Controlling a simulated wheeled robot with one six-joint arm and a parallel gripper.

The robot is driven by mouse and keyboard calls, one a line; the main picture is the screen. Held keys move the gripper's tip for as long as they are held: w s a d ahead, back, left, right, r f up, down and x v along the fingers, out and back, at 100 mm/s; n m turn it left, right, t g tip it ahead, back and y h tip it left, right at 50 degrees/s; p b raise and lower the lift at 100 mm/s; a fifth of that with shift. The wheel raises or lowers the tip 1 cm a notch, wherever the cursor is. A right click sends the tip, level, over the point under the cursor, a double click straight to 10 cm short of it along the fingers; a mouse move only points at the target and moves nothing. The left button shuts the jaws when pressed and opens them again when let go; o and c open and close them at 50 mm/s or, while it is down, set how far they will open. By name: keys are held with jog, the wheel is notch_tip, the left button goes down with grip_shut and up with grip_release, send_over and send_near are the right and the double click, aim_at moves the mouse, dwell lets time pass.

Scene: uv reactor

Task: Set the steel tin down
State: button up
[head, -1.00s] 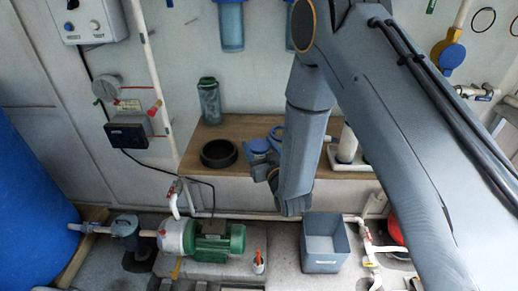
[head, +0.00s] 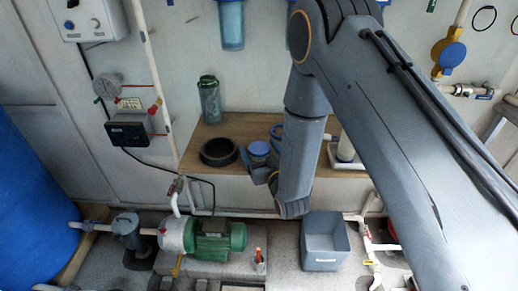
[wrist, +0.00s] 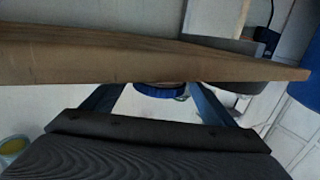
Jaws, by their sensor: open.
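The likely steel tin (head: 258,149) is a small round container with a blue top at the front part of the wooden shelf. My gripper (head: 257,162) is open around its near side. In the wrist view the two fingers spread either side of a blue-rimmed round thing (wrist: 160,89), most likely the same tin, mostly hidden by the wooden board. I cannot tell whether the fingers touch it or whether its base rests fully on the shelf.
On the wooden shelf (head: 205,180), a black bowl (head: 218,152) stands left of the tin, a lidded bottle (head: 209,99) behind, and a blue ring-shaped thing (head: 277,131) close by. Below are a green pump motor (head: 219,238) and an open grey bin (head: 325,241). Pipes stand to the right.

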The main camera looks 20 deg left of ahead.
jog(key=b+v, duration=0.2)
jog(key=v, duration=1)
